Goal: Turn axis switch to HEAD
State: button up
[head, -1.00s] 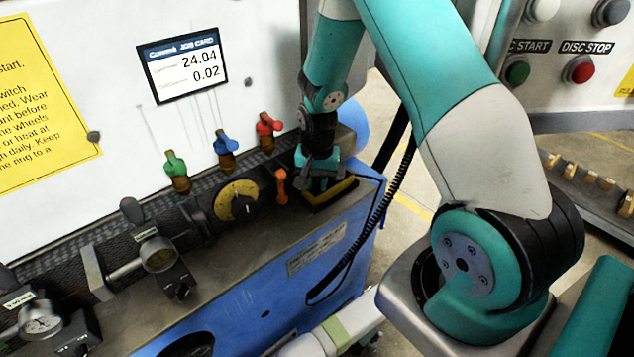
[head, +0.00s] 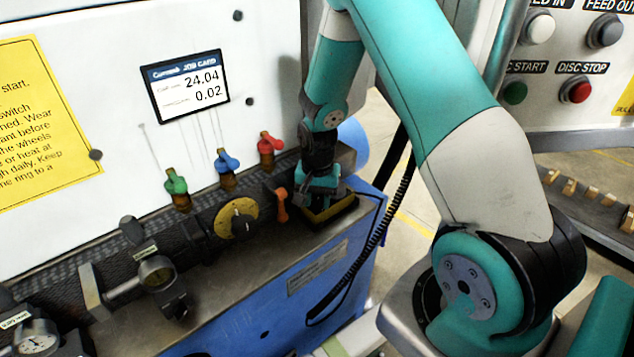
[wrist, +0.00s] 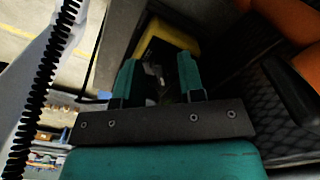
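My gripper (head: 318,192) points down over a black-and-yellow box (head: 332,211) at the right end of the grinder bench. In the wrist view, the gripper's two teal fingers (wrist: 157,68) are apart, in front of the box's yellow edge (wrist: 172,36). The space between the fingers is dark, with small grey parts, and no clear grip on anything shows. The box's top face is mostly hidden by the gripper. No HEAD marking is readable, so I cannot tell which is the axis switch.
An orange lever (head: 281,203) stands close left of my gripper. Green (head: 176,188), blue (head: 227,167) and red (head: 267,148) valves line the back. A black coiled cable (head: 372,250) hangs at the bench's right end.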

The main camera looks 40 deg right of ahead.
aim_at(317, 201)
notch_tip(317, 201, up, 17)
jog(key=b, duration=0.2)
dwell(0.6)
jog(key=s+a+r+n+y, duration=0.2)
jog(key=s+a+r+n, duration=0.1)
jog(key=s+a+n, duration=0.5)
jog(key=s+a+r+n+y, duration=0.2)
jog(key=s+a+n, duration=0.7)
jog(key=s+a, duration=0.5)
jog(key=shift+r, duration=0.75)
